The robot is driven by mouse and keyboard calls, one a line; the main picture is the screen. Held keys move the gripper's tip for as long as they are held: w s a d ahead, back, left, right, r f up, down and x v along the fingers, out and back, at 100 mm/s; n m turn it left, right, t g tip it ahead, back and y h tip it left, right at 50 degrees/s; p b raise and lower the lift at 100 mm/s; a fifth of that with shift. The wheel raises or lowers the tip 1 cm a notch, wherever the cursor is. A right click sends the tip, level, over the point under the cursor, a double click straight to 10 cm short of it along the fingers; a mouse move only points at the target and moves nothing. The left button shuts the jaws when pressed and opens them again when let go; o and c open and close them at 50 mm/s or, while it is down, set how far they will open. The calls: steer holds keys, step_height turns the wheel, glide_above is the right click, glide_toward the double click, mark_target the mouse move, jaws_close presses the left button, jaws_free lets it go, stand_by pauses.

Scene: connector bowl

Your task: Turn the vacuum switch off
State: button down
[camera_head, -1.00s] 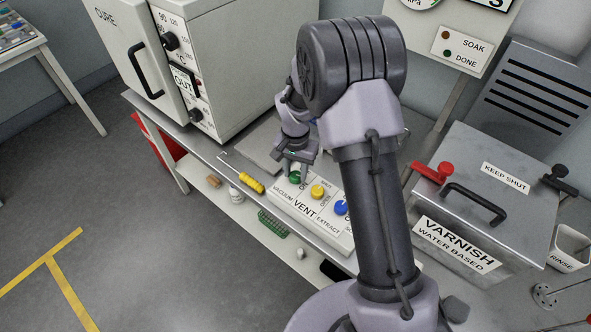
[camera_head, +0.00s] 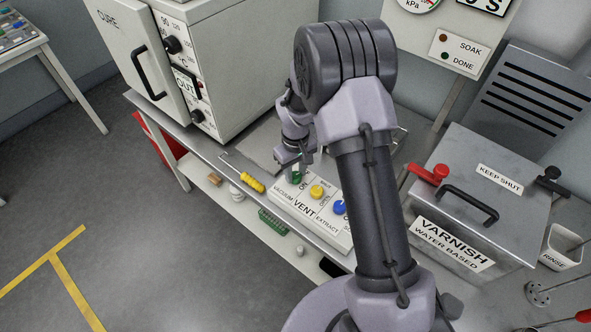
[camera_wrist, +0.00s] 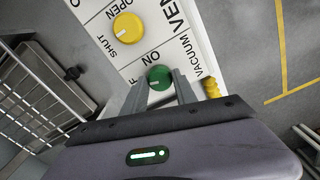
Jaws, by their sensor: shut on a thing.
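The green vacuum knob (camera_head: 297,178) sits on the white switch panel (camera_head: 305,205), at the end labelled VACUUM. It also shows in the wrist view (camera_wrist: 159,77), near the letters ON, with a partly covered label ending in F at its left. A short white mark on the knob points left, towards that F. My gripper (camera_head: 295,169) is down at the knob. In the wrist view its two fingers (camera_wrist: 159,92) stand on either side of the knob, shut on it. The fingers hide part of the label.
A yellow VENT knob (camera_head: 317,191) and a blue EXTRACT knob (camera_head: 339,207) stand beside it on the panel. A yellow-handled tool (camera_head: 252,183) lies to the left. The cure oven (camera_head: 220,60) stands behind left; the varnish tank (camera_head: 480,190) is at right.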

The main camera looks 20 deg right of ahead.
mark_target(295, 175)
steer(key=shift+n+p, duration=0.35)
steer(key=shift+n, duration=1.25)
steer(key=c, duration=1)
jaws_free()
step_height(295, 175, up, 18)
steer(key=p, duration=0.4)
steer(key=shift+f, duration=0.25)
